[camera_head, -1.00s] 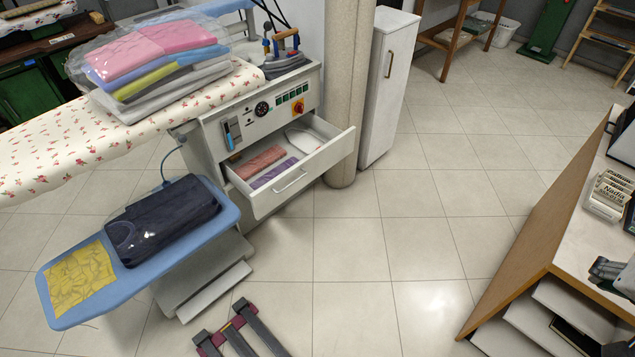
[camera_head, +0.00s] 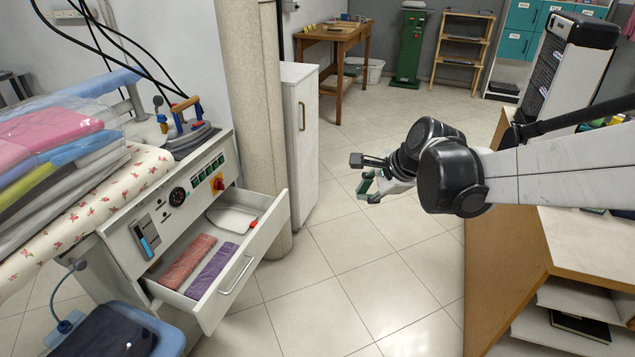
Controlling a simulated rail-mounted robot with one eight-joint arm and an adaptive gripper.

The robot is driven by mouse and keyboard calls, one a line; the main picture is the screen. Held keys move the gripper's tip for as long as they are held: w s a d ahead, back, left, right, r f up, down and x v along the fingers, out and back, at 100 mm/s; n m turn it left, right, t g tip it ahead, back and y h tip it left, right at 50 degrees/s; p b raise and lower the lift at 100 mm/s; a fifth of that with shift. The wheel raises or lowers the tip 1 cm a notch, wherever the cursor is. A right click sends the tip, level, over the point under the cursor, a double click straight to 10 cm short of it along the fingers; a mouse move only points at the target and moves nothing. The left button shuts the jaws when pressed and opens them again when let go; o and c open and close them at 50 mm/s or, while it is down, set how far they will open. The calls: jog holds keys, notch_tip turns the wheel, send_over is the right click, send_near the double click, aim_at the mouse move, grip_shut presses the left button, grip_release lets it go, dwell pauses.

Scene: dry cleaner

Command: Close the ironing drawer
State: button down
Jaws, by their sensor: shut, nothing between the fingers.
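The ironing drawer (camera_head: 246,277) is pulled out from the white ironing unit (camera_head: 139,231) at the left, below its control panel. It has a metal handle (camera_head: 237,275) on its front. Inside lie a folded red cloth (camera_head: 188,262), a folded purple cloth (camera_head: 212,271) and a white tray-like item (camera_head: 232,219). My gripper (camera_head: 364,174) is at the end of my arm, which reaches in from the right. It is shut and empty, in the air to the right of the drawer, apart from it.
A white cabinet (camera_head: 299,140) and a round column (camera_head: 252,90) stand just behind the drawer. A wooden counter (camera_head: 511,270) is at the right under my arm. An iron (camera_head: 186,125) rests on the unit. Tiled floor (camera_head: 330,270) between drawer and counter is clear.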

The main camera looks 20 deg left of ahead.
jog(key=w+a+f+m+g+y+b, duration=0.2)
jog(key=w+a+f+m+b, duration=0.15)
jog(key=a+f, duration=1.2)
jog(key=m+g+y+b, duration=0.1)
jog(key=m+g+b, duration=0.1)
jog(key=m+b, duration=0.3)
send_near(244, 253)
jog(key=shift+n, duration=0.65)
jog(key=f, duration=0.3)
jog(key=f+b, duration=0.1)
jog(key=f, duration=0.1)
jog(key=shift+s+a, duration=0.2)
jog(key=shift+a, duration=0.1)
jog(key=shift+a+b, duration=0.35)
jog(key=shift+a, duration=0.85)
jog(key=shift+w+a+r, duration=0.1)
jog(key=shift+a, duration=0.75)
